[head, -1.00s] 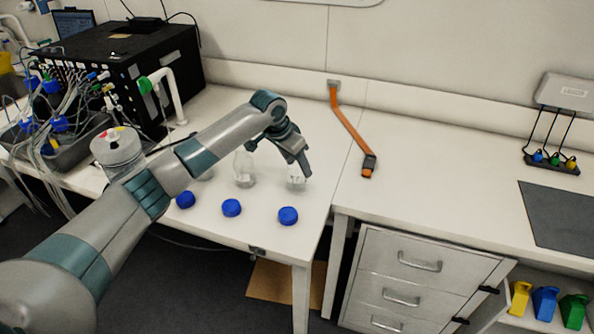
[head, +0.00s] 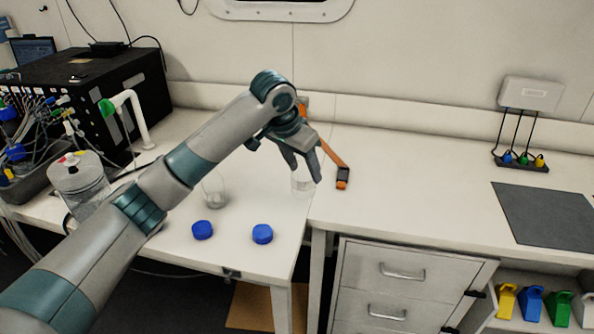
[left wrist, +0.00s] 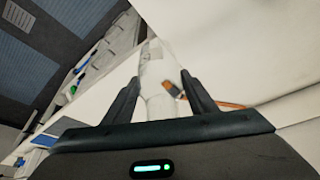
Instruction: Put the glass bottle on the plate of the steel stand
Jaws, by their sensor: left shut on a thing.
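My left gripper (head: 304,178) points down over the white bench and is shut on a clear glass bottle (head: 303,188). The bottle is pale and hard to see against the bench in the head view. In the left wrist view the bottle (left wrist: 157,72) shows between the two dark fingers (left wrist: 160,82). I cannot make out a steel stand with a plate in either view. My right gripper is not in view.
Another clear glass bottle (head: 215,192) stands on the bench behind my left arm, with blue caps (head: 262,234) in front. An orange strap (head: 333,156) lies beyond the gripper. The right bench is largely clear, with a dark mat (head: 545,215) at its right.

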